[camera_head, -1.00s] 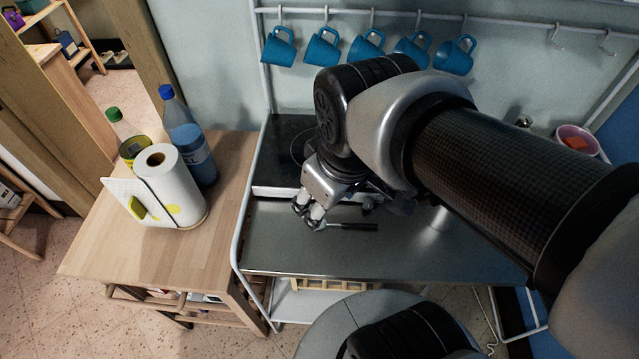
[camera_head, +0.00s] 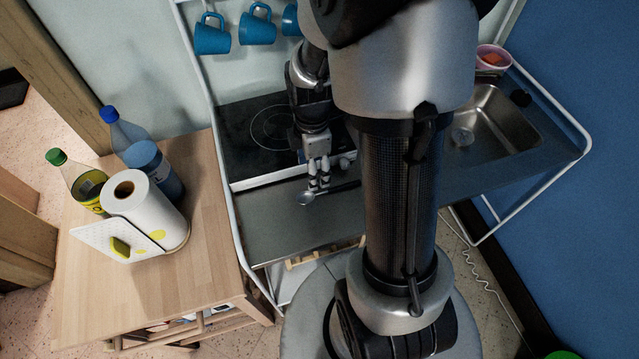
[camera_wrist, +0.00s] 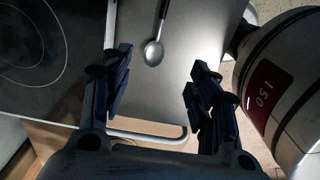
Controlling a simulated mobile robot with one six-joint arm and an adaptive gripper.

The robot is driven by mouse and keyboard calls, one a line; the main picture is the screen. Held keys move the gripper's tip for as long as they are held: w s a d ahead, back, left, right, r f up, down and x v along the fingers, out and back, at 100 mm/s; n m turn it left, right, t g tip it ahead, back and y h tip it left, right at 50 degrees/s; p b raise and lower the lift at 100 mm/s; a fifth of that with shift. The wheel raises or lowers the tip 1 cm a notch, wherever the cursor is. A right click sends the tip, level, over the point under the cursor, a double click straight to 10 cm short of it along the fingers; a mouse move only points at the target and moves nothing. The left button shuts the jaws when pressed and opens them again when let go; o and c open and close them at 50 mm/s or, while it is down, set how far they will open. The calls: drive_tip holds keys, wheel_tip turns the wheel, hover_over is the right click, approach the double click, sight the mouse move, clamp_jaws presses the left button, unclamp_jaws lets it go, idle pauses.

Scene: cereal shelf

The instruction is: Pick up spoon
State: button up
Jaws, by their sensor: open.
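The spoon lies on the metal counter, with a silver bowl (camera_head: 305,198) and a dark handle running right and slightly away, partly hidden by my arm. In the wrist view, the spoon (camera_wrist: 154,52) is between the lines of my two fingers, bowl toward me, handle running off the top edge. My gripper (camera_head: 318,178) is open and empty and points down at the counter, close to the spoon near where its bowl meets the handle. Its fingers also show in the wrist view (camera_wrist: 161,66), apart on both sides of the spoon. I cannot tell the remaining height.
A black cooktop (camera_head: 255,135) lies behind the spoon, and a sink (camera_head: 495,120) is at the right. Blue mugs (camera_head: 257,25) hang above. A wooden table (camera_head: 205,230) at the left holds a paper towel roll (camera_head: 147,212) and bottles (camera_head: 150,160). The counter's front left is clear.

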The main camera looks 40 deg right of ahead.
drive_tip(key=b, duration=0.2)
hover_over(314, 194)
drive_tip(key=f, duration=0.6)
drive_tip(key=shift+s+a+f, duration=0.25)
drive_tip(key=shift+s, duration=0.1)
drive_tip(key=f, duration=0.1)
drive_tip(key=f+b, duration=0.1)
drive_tip(key=f, duration=0.3)
drive_tip(key=shift+w+d+f, duration=0.15)
drive_tip(key=shift+w+d, duration=0.1)
drive_tip(key=shift+c, duration=0.4)
drive_tip(key=c, duration=1.1)
